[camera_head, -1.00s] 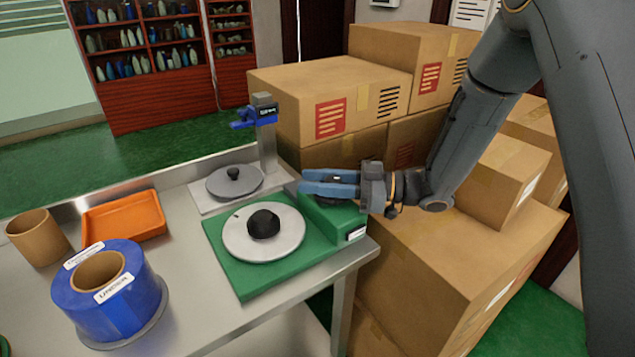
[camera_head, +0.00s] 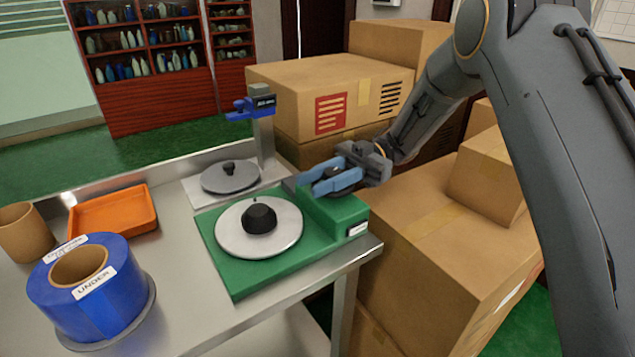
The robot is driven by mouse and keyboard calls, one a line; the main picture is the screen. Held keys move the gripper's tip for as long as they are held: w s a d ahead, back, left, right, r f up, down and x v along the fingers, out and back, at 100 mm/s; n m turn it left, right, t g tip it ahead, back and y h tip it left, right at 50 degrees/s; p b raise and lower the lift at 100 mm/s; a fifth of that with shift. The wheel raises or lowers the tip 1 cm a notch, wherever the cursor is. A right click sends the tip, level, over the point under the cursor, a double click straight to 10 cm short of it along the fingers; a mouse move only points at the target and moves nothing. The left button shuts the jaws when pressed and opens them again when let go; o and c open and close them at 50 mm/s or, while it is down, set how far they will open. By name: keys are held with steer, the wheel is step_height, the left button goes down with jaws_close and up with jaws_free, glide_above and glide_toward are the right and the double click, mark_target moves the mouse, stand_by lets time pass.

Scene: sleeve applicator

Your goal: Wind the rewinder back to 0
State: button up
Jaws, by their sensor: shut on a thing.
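The rewinder is a green unit on the steel table, with a flat green base (camera_head: 232,278), a pale round plate (camera_head: 283,241) with a black hub (camera_head: 259,218), and a raised green block (camera_head: 338,213) at its right. A dark round knob (camera_head: 347,180) sits on top of the block. My gripper (camera_head: 312,185) reaches in from the right above the block, its blue fingers on either side of the knob and shut on it. The fingers hide part of the knob. I see no readable scale or number on the rewinder.
A blue tape roll (camera_head: 112,307), an orange tray (camera_head: 138,217) and a brown cardboard core (camera_head: 22,238) stand at the left. A grey disc (camera_head: 231,180) and a post with a blue clamp (camera_head: 238,112) stand behind. Cardboard boxes (camera_head: 445,245) crowd the right.

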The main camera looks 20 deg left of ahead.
steer(key=shift+s+d+r+n+g+h, duration=0.1)
steer(key=shift+n+g+h, duration=0.2)
steer(key=shift+n+h, duration=0.15)
steer(key=o, duration=1)
steer(key=shift+o, duration=0.2)
